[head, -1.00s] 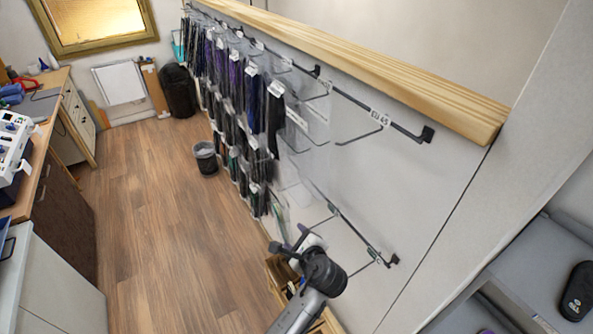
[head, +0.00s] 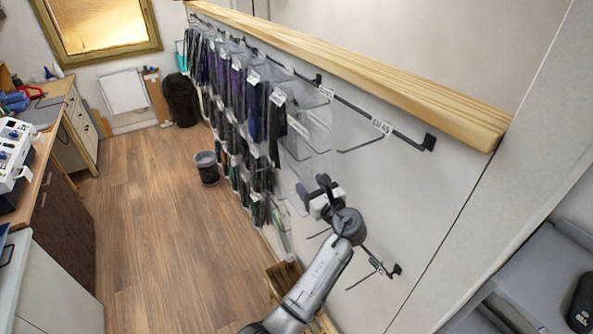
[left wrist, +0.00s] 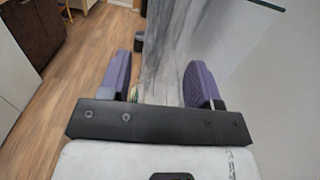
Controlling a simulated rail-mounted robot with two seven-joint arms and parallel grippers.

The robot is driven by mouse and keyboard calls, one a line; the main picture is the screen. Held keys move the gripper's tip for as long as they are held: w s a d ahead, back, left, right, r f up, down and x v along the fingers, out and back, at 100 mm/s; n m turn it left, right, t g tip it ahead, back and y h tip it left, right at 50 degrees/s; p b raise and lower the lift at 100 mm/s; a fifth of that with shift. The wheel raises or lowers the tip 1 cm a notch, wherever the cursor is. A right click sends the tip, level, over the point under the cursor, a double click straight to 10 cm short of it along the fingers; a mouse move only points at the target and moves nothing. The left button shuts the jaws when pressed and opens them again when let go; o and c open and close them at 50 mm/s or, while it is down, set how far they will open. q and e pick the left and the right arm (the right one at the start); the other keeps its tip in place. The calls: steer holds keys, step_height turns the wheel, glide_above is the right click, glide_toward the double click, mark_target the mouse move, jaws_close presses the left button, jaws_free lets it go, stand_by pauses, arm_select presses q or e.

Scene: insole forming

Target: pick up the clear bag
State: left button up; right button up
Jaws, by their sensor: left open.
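Clear bags (head: 318,125) hang from hooks on the wall rack in the head view, at the near end of a row of bags with dark contents. My left gripper (head: 312,188) is in front of the wall, below the upper rail and close to the hanging clear bags. In the left wrist view the two purple-padded fingers (left wrist: 158,72) are apart. A see-through, greyish bag (left wrist: 168,40) hangs beyond and between them. I cannot tell whether it touches the fingers. My right gripper is not in view.
An upper rail (head: 360,107) with hooks and a lower hook (head: 378,265) stick out from the wall near my left arm. A waste bin (head: 207,168) stands on the floor. The wooden floor (head: 150,230) left of the rack is clear.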

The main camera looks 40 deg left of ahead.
mark_target(307, 180)
arm_select(q)
steer(key=shift+p+x, duration=0.9)
steer(key=shift+x, duration=1.45)
steer(key=shift+w+a+f, duration=0.15)
steer(key=shift+w+a, duration=0.2)
steer(key=shift+a, duration=0.2)
steer(key=c, duration=0.7)
